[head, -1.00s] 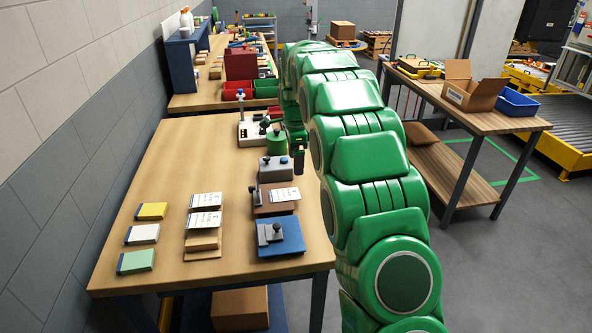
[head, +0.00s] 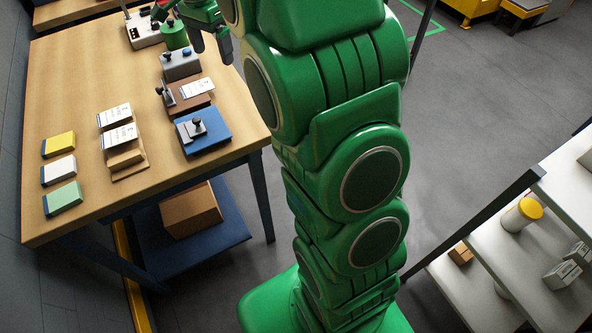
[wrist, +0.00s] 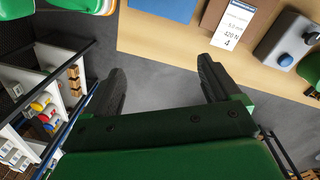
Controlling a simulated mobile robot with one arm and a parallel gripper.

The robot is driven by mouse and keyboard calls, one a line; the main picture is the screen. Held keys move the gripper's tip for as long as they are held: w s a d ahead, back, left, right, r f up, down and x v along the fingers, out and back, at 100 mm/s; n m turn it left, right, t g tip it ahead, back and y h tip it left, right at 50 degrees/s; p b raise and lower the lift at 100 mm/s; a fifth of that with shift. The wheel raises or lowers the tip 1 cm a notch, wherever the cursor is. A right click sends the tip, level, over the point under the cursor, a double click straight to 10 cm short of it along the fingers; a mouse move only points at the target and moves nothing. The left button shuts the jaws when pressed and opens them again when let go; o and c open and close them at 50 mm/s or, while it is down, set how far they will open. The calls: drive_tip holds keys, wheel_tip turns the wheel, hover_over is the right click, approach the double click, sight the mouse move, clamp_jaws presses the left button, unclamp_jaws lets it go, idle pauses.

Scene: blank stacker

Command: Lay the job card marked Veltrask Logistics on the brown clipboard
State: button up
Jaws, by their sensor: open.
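The brown clipboard (head: 172,101) lies on the table between a blue clipboard and a grey box. My gripper (head: 211,47) is open and empty beyond the grey box. In the wrist view (wrist: 160,68) its fingers are apart over the floor beside the table edge.
The blue clipboard (head: 206,139) has a dark clamp and no card. The grey box (head: 181,66) bears a blue button. Yellow, white and green pads (head: 58,144) line the table's left side. White shelves (head: 500,262) stand at right. Bare table (head: 80,80) lies at left.

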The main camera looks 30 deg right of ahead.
drive_tip(key=s+f+n+g, duration=0.1)
drive_tip(key=s+n, duration=1.1)
drive_tip(key=s, duration=2.7)
drive_tip(key=shift+s+d+f+n, duration=0.2)
drive_tip(key=shift+s+f+n, duration=0.15)
drive_tip(key=shift+f, duration=0.25)
